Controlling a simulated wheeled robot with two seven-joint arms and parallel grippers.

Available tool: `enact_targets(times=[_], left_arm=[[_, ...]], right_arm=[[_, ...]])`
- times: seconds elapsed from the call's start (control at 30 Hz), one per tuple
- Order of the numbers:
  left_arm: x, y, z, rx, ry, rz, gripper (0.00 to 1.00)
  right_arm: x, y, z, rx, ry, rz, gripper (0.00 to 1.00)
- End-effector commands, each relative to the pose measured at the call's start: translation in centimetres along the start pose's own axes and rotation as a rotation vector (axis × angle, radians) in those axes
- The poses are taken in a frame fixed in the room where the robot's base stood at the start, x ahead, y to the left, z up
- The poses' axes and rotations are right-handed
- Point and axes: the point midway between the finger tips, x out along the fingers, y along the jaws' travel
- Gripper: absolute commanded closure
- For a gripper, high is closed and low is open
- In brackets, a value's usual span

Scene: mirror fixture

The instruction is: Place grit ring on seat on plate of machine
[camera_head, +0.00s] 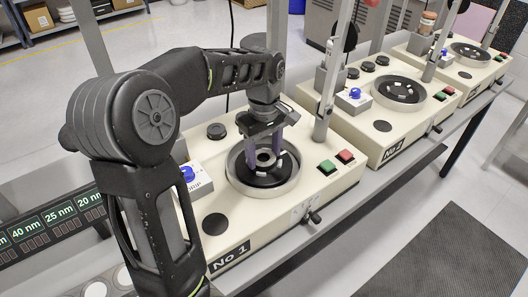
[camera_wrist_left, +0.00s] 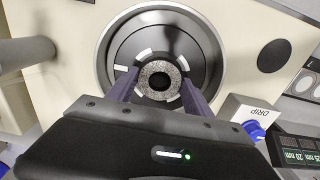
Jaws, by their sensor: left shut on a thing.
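My left gripper (camera_head: 264,148) is above the round plate (camera_head: 241,180) of the machine marked No 1 (camera_head: 216,256). Its two purple fingers are shut on the grit ring (camera_wrist_left: 159,81), a grey speckled ring with a dark centre hole. The ring also shows between the fingertips in the head view (camera_head: 265,158). In the left wrist view, the dark plate (camera_wrist_left: 203,65) lies behind the ring, with white marks around it. Whether the ring touches the plate I cannot tell. The seat is largely hidden behind the ring. My right gripper is not in view.
A metal post (camera_head: 335,75) stands just right of the plate. A blue-knobbed drip box (camera_head: 193,180) and green (camera_head: 327,167) and red (camera_head: 346,156) buttons flank it. More such machines (camera_head: 400,92) stand to the right. A display with nm labels (camera_head: 50,225) is at lower left.

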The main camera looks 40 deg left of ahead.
Motion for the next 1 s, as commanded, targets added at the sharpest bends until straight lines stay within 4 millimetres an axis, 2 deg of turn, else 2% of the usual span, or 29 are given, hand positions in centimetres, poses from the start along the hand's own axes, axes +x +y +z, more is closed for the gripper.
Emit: enact_targets(times=[0.07, 0.1, 0.3, 0.37, 0.73, 0.87, 1.0], left_arm=[[0.3, 0.0, 0.0, 0.0, 0.0, 0.001, 0.98], [0.2, 0.0, 0.0, 0.0, 0.0, 0.0, 0.38], [0.2, 0.0, 0.0, 0.0, 0.0, 0.0, 0.22], [0.2, 0.0, 0.0, 0.0, 0.0, 0.0, 0.19], [-0.4, 0.1, 0.0, 0.0, 0.001, 0.002, 0.19], [-1.9, 0.1, 0.0, 0.0, 0.002, 0.004, 0.19], [-4.6, 0.1, -0.1, 0.0, 0.002, 0.005, 0.19]], right_arm=[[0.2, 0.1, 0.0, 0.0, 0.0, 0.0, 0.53], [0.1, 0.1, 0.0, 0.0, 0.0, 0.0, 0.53], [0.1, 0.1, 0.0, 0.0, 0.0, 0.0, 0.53], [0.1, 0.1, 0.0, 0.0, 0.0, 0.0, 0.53], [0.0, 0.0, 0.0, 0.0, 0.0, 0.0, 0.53], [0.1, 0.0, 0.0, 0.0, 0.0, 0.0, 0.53], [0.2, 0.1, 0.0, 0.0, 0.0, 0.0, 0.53]])
